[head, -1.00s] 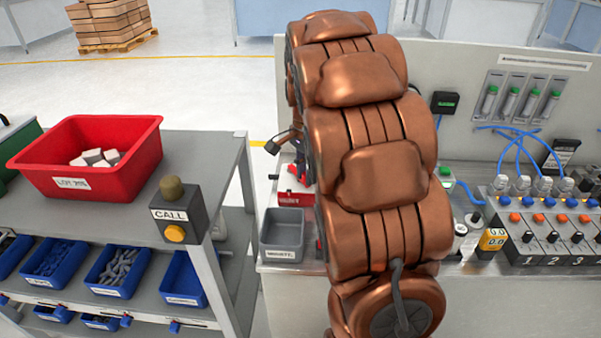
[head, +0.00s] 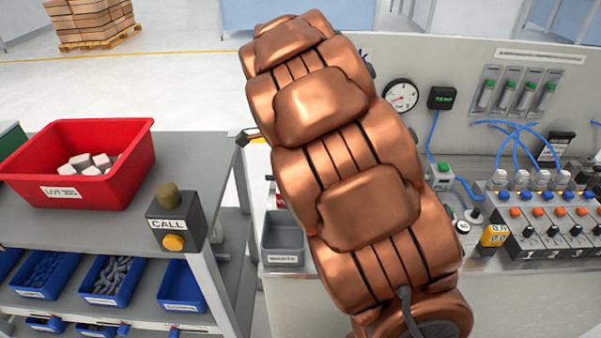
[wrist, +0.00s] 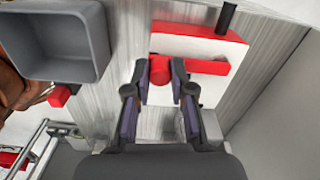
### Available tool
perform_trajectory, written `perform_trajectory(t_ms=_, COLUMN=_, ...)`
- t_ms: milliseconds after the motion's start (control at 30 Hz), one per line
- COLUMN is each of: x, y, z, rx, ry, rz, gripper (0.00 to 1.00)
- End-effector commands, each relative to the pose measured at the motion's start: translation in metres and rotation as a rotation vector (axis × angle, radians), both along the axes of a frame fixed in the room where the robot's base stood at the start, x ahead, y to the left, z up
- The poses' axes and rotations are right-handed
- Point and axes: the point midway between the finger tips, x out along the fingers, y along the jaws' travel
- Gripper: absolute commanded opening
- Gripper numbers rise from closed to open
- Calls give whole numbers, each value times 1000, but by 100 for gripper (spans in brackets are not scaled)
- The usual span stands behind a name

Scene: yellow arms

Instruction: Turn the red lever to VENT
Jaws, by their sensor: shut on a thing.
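In the wrist view, the red lever (wrist: 160,68) sits at a pale box (wrist: 215,88). Its rounded red part is between the two fingertips of my gripper (wrist: 161,76), which are shut on it from both sides. A red bar (wrist: 208,67) extends to the right beyond the right finger and appears to line up with the held part. No VENT marking is legible. In the head view, my copper arm hides the lever and gripper; only a sliver of red (head: 279,200) shows beside the arm.
A grey bin (head: 283,243) stands left of the arm on the bench; it also fills the upper left of the wrist view (wrist: 100,45). A black post (wrist: 226,18) rises near a red strip (wrist: 197,31). A cart with a red crate (head: 130,185) and call box (head: 176,220) stands left.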

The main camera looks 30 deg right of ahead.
Motion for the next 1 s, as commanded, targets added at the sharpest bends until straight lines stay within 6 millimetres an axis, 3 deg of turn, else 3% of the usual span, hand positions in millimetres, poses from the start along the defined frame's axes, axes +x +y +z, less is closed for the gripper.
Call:
perform_trajectory(t_ms=433, x=2, y=4, z=1, rx=2, ry=-4, rz=-2, gripper=0)
perform_trajectory(t_ms=467, x=2, y=4, z=1, rx=2, ry=-4, rz=-2, gripper=26)
perform_trajectory(t_ms=667, x=1, y=3, z=1, rx=1, ry=-3, rz=-3, gripper=47)
perform_trajectory(t_ms=1000, x=1, y=2, z=1, rx=1, ry=-1, rz=-3, gripper=49)
